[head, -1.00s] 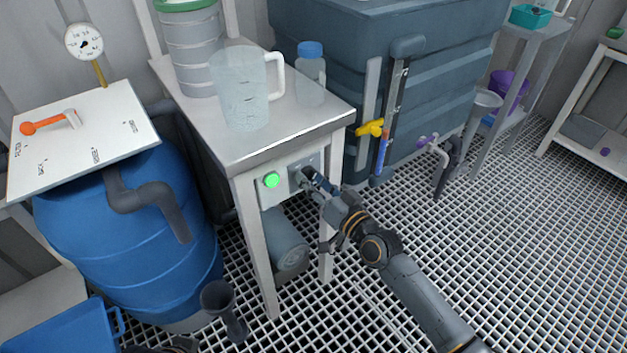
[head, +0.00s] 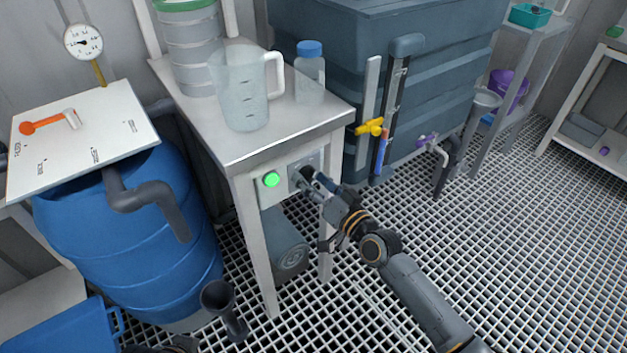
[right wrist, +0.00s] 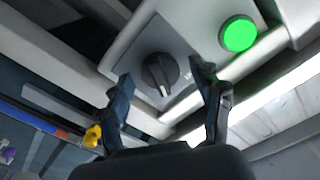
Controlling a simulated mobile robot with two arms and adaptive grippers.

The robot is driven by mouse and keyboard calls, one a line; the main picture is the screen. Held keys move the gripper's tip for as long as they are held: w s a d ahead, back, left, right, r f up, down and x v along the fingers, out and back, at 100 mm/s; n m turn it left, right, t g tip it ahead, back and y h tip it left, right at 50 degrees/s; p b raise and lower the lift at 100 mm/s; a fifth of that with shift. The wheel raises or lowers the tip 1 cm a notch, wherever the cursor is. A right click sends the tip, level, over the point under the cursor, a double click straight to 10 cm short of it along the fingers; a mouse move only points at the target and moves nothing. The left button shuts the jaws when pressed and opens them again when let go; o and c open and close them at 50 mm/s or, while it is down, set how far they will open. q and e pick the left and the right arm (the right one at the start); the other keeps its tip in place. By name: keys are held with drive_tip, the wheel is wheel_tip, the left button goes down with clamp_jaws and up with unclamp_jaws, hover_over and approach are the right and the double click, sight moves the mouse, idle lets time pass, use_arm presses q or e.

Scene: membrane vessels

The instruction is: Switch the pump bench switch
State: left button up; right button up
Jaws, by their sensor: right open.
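The pump bench (head: 235,150) is a white table with a control panel on its front edge. The panel carries a lit green lamp (head: 271,180) and a dark rotary switch, mostly hidden behind my right gripper (head: 312,180) in the head view. In the right wrist view the black switch knob (right wrist: 160,74) sits on a grey plate, its white mark toward the fingers. The green lamp (right wrist: 238,34) is to its right. My right gripper is open, its two fingers either side of the knob in that view; contact cannot be told.
A clear jug (head: 243,95), a blue-capped bottle (head: 310,75) and a stacked vessel stand on the bench. A blue barrel (head: 130,240) is at left, a dark tank (head: 430,100) behind. A yellow valve (head: 369,127) is right of the bench. The grated floor at right is clear.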

drive_tip(key=v, duration=1.2)
